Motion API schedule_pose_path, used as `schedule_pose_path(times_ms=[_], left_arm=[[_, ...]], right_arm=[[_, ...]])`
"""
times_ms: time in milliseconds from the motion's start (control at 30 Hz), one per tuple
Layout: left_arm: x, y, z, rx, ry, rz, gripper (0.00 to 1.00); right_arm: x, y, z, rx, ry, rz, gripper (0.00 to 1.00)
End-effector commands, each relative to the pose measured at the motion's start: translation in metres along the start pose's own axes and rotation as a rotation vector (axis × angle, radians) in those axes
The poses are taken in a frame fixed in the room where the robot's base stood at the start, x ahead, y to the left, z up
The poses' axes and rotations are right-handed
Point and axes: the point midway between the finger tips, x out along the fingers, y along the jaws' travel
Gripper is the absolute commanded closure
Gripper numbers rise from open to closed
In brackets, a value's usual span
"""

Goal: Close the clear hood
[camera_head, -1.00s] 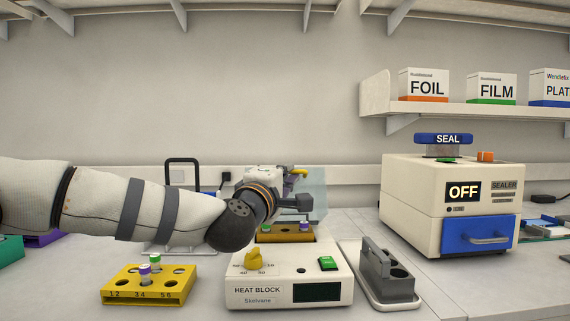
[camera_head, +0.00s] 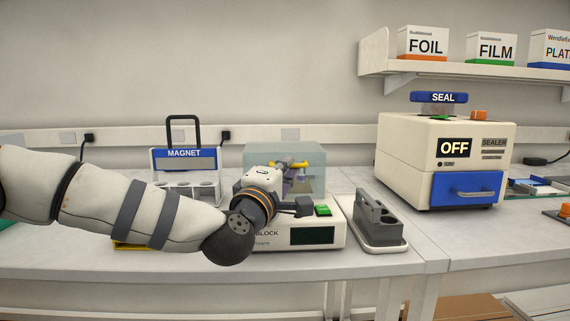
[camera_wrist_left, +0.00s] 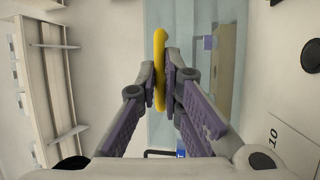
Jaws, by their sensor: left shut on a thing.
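The clear hood (camera_head: 312,178) is a bluish see-through box over the back of the white heat block (camera_head: 322,235). Its yellow handle (camera_head: 300,164) shows near the top, and also in the left wrist view (camera_wrist_left: 159,50) as an upright bar. My left gripper (camera_wrist_left: 161,82) is shut on this handle, with purple finger pads on either side. In the head view my wrist and forearm cover the hood's lower front and the block's left part, so I cannot tell whether the hood rests fully down. My right gripper is not in view.
A magnet rack (camera_head: 184,160) stands behind my forearm on the left. A grey tube holder (camera_head: 378,222) is close to the block's right side. The sealer (camera_head: 440,160) stands farther right. A yellow rack (camera_head: 130,245) is mostly hidden under my arm.

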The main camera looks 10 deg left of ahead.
Motion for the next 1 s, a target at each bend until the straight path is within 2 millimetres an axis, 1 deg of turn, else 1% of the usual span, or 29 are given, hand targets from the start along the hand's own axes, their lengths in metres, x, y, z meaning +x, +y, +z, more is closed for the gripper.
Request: schedule_pose_path(times_ms=[33, 367, 400, 767, 867, 967, 1000], left_arm=[[-0.001, -0.019, -0.004, 0.000, 0.007, -0.035, 1.00], [-0.001, -0.019, -0.003, 0.001, 0.005, -0.036, 1.00], [-0.001, -0.019, -0.003, 0.001, 0.005, -0.036, 0.84], [-0.001, -0.018, -0.003, 0.001, 0.006, -0.033, 0.84], [-0.011, -0.017, -0.003, 0.000, 0.005, -0.033, 0.84], [-0.034, -0.016, -0.002, -0.002, 0.001, -0.035, 0.84], [-0.046, -0.016, -0.002, -0.001, 0.001, -0.035, 0.84]], right_arm=[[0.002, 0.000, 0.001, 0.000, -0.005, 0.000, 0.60], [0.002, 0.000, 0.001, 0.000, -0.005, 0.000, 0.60], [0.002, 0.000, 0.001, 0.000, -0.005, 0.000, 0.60], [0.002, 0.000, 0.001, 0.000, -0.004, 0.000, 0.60], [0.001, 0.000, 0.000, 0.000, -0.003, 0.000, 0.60], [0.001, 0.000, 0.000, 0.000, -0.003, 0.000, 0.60], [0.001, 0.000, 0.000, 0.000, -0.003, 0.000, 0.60]])
